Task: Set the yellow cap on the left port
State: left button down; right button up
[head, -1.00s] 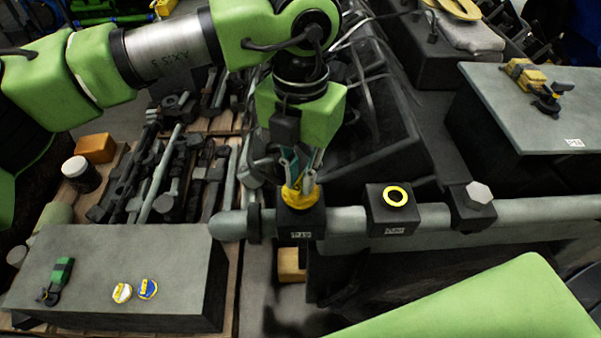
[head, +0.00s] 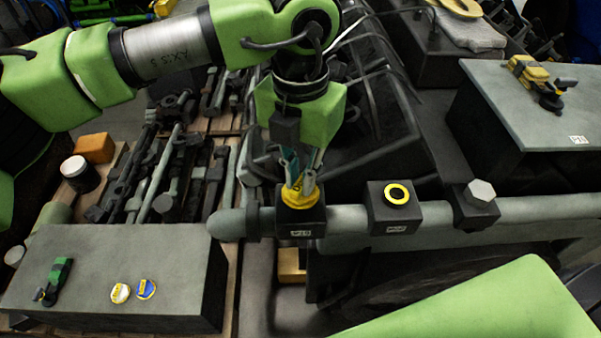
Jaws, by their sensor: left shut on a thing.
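My left gripper (head: 300,184) points down over the leftmost block on the grey pipe. It is shut on the yellow cap (head: 298,198), which sits at the top of the left port (head: 301,218). Whether the cap is fully seated is hidden by the fingers. The middle port (head: 391,221) has a yellow ring around a dark opening. The right block (head: 474,215) carries a pale hexagonal plug (head: 481,191). My right gripper is not in view.
A grey table (head: 110,262) at lower left holds a white-and-yellow cap (head: 120,293), a blue-and-yellow cap (head: 146,289) and a green-and-black tool (head: 60,281). Another grey table (head: 520,105) at upper right holds a yellow-and-black tool (head: 537,81). Dark engine parts lie behind the pipe.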

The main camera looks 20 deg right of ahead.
pick_arm(q)
jog(key=c, duration=2)
grip_release()
jog(key=shift+r, duration=0.1)
notch_tip(320, 180, up, 12)
jog(key=shift+f, duration=0.1)
